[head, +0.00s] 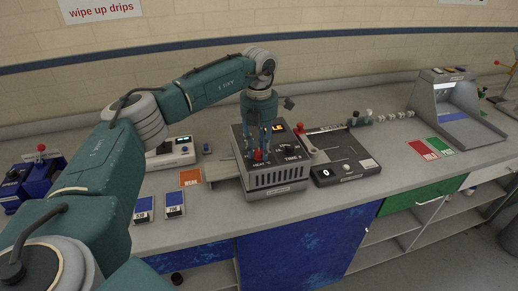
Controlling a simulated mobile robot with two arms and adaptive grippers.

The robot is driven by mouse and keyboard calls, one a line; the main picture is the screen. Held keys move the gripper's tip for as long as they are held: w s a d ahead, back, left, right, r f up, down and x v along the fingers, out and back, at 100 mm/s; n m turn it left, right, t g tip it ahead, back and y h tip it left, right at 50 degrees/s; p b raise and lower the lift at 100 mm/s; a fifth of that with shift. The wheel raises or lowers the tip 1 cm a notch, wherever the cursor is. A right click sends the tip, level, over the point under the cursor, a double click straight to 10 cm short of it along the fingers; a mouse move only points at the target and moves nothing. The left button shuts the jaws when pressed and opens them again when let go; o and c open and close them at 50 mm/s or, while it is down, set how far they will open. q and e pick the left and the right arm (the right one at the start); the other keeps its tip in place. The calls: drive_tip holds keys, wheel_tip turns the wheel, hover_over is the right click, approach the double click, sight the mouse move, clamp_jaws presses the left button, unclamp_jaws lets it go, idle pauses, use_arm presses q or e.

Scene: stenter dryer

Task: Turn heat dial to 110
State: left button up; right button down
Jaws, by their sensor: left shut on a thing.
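The stenter dryer (278,181) is a dark grey box on the bench, with vent slots in its front. The red heat dial (258,156) is on its sloped top, above a label that seems to read HEAT. My left gripper (260,153) points down and is shut on the heat dial, partly covering it. The dial's pointer and scale are too small to read. A lit orange display (279,128) is at the back right of the dryer, its digits unclear. A black time knob (290,148) sits right of the heat dial. My right gripper is out of view.
A black device with a white knob (347,166) stands close right of the dryer. An orange card (190,177) and a white instrument (171,152) lie left. Red (423,150) and green (439,146) cards lie on clear bench to the right.

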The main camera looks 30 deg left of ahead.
sight(259, 151)
use_arm(q)
drive_tip(key=n, duration=1.2)
drive_tip(key=shift+n, duration=2.2)
drive_tip(key=o, duration=1.1)
drive_tip(key=shift+o, duration=0.2)
drive_tip(key=shift+r, duration=0.1)
wheel_tip(259, 151, up, 12)
